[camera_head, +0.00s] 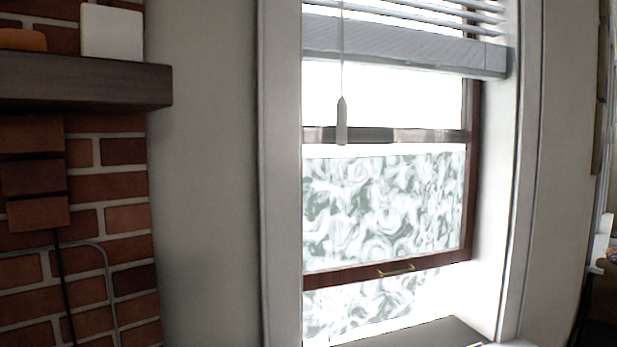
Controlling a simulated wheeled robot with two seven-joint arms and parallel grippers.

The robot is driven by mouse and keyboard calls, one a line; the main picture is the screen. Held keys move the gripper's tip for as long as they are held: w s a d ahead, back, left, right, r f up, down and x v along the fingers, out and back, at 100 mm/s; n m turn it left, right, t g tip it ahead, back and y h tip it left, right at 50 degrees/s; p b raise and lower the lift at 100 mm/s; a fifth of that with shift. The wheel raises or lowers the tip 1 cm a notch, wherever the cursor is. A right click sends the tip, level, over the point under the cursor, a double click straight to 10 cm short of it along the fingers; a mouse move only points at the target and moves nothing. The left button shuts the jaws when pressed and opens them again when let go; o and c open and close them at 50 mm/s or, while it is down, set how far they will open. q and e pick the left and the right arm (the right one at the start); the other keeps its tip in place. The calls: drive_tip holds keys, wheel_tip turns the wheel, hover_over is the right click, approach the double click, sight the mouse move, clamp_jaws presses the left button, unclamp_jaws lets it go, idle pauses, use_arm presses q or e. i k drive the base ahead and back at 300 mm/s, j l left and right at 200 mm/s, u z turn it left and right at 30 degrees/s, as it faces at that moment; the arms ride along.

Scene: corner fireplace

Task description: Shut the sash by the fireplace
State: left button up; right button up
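The window sash (463,203) has a dark reddish-brown wooden frame and a pane with a swirled white-grey pattern. It is raised: its bottom rail (345,275) stands above the sill (425,333), with a bright gap between them. A small brass handle (396,271) sits on the bottom rail. The brick fireplace (125,218) is at the left. Neither of my grippers is in the head view.
A partly raised blind (400,50) covers the top of the window, its cord pull (342,120) hanging before the glass. A dark mantel shelf (90,82) juts out at left and carries a white object (112,32). White trim (281,190) frames the window.

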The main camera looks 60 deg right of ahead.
sight(353, 273)
drive_tip(key=z, duration=2.5)
drive_tip(key=i+l+u, duration=0.1)
drive_tip(key=u, duration=0.3)
drive_tip(key=l+u, duration=0.35)
drive_tip(key=i+l+u, duration=0.1)
drive_tip(key=u, duration=0.3)
drive_tip(key=l+u, duration=0.25)
drive_tip(key=l, duration=0.7)
drive_tip(key=l+u, duration=0.3)
drive_tip(key=l, duration=1.15)
drive_tip(key=k+l, duration=0.15)
drive_tip(key=l, duration=0.25)
